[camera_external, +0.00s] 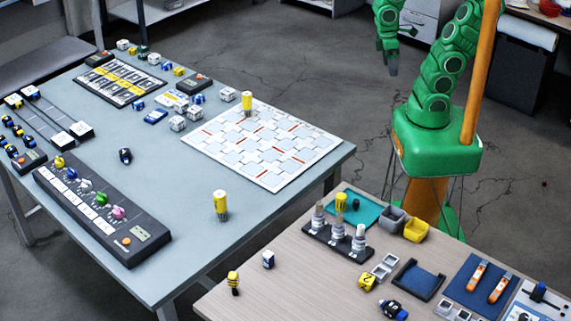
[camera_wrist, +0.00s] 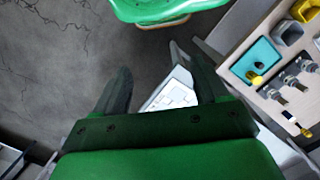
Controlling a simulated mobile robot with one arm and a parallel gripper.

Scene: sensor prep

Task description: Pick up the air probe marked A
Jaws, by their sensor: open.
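I cannot read an A on anything, so I cannot tell which object is the air probe marked A. Several probe-like pieces show in the external view. A yellow-topped cylinder (camera_external: 220,204) stands on the grey table, and another yellow-topped cylinder (camera_external: 247,101) stands on the patterned board. Grey-white upright pieces stand in a black rack (camera_external: 323,236) on the wooden table. Two orange sticks (camera_external: 477,276) lie on a blue mat. My gripper (camera_external: 392,66) is raised over the floor beyond the tables, away from all of these. In the wrist view my gripper (camera_wrist: 160,70) has its fingers apart with nothing between them.
The grey table (camera_external: 180,250) carries a long knob panel (camera_external: 100,210), sliders and small blocks. The wooden table (camera_external: 300,285) holds a teal tray (camera_external: 368,212), which also shows in the wrist view (camera_wrist: 240,69), and grey and yellow bins. Open floor lies around my base.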

